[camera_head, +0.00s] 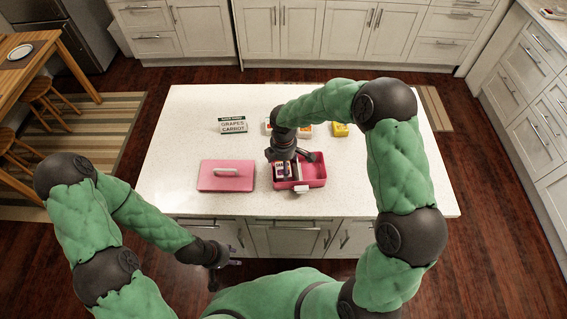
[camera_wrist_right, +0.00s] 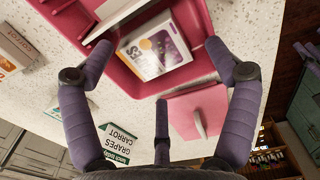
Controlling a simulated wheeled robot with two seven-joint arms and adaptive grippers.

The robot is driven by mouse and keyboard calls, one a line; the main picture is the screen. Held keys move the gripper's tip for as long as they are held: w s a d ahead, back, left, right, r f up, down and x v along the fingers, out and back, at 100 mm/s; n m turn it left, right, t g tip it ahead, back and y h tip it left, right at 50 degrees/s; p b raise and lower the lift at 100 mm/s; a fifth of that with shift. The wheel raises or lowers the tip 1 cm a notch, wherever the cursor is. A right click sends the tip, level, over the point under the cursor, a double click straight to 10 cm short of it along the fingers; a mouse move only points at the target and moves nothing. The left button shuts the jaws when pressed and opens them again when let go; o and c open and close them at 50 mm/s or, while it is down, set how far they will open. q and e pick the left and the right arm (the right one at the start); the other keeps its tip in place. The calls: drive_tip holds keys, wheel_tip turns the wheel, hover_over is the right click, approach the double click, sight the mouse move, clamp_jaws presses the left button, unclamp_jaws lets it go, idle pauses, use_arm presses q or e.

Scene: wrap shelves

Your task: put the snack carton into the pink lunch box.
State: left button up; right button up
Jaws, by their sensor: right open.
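The open pink lunch box (camera_head: 318,180) stands on the white counter. A white carton with a grape picture (camera_wrist_right: 161,44) lies inside it, at the left end in the head view (camera_head: 281,171). The label is only partly readable. My right gripper (camera_head: 291,157) is over the box. In the right wrist view its spread fingers (camera_wrist_right: 157,72) surround the carton's area with clear gaps, so it is open and not holding it. My left gripper (camera_head: 225,273) hangs below the counter's front edge, empty, with its fingers apart.
The pink lid (camera_head: 226,183) with a pale handle lies left of the box. Another carton (camera_wrist_right: 16,47) is at the wrist view's left edge. A yellow item (camera_head: 340,130) stands at the back. The counter's right side is clear.

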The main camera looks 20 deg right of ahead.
drive_tip(key=shift+r+p, duration=0.4)
drive_tip(key=shift+r, duration=0.25)
wheel_tip(320, 180, up, 12)
drive_tip(key=shift+p, duration=0.3)
